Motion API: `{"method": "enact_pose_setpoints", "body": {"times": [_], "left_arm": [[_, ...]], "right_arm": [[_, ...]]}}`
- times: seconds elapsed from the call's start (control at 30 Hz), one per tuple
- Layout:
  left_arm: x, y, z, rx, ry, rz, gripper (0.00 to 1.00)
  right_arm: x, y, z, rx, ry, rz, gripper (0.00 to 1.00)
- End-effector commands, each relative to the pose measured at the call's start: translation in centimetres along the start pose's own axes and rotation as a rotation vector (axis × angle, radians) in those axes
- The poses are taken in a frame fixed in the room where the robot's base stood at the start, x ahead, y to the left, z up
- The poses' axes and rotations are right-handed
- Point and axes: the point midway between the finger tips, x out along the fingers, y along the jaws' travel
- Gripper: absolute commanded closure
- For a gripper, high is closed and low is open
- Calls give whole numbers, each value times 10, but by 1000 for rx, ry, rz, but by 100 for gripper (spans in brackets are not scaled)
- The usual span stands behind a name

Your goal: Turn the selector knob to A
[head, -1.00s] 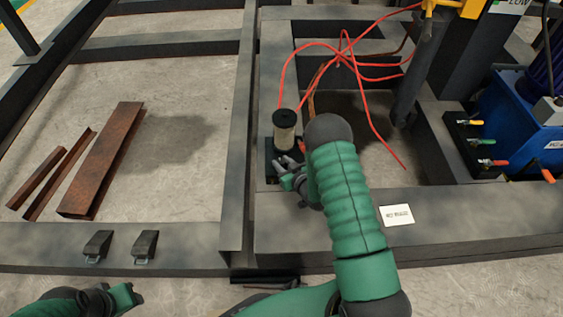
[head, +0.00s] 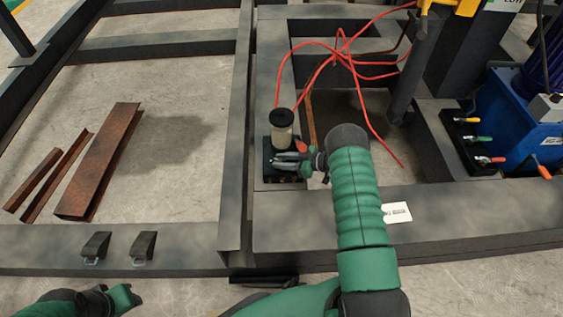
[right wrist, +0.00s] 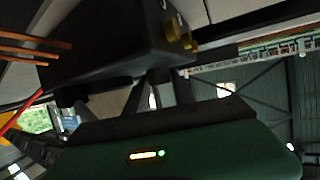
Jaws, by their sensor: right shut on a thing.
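A black block (head: 270,160) with a clear, dark-capped cylinder (head: 282,128) on top stands on the steel frame, left of my right arm. My right gripper (head: 284,161) reaches in from the right at the front of this block. Its jaws are shut on a small part there, which I take to be the selector knob; the jaws largely hide it, and no A mark is readable. A red-orange piece (head: 302,146) shows just above the jaws. In the right wrist view, a dark block (right wrist: 110,40) with brass fittings (right wrist: 177,32) fills the upper left. My left gripper (head: 124,298) is low at the left, empty-looking.
Red hoses (head: 350,62) loop behind the block. A blue unit (head: 515,120) with coloured levers stands at the right. A white label (head: 397,212) lies on the front beam. Rusty steel pieces (head: 100,160) lie on the floor at the left, with bare floor around them.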

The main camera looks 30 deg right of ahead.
Motion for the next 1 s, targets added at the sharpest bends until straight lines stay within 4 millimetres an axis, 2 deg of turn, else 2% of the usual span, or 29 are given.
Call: {"method": "enact_pose_setpoints", "body": {"times": [0.5,0.53,0.67,1.0], "left_arm": [[1,0,0,0,0,0,64],[1,0,0,0,0,0,64],[1,0,0,0,0,0,64],[-1,0,0,0,0,0,64]], "right_arm": [[-1,2,0,-9,-1,-15,100],[-1,2,0,-9,-1,-14,68],[0,2,0,-9,0,-15,51],[-3,1,-1,-9,0,-17,49]]}}
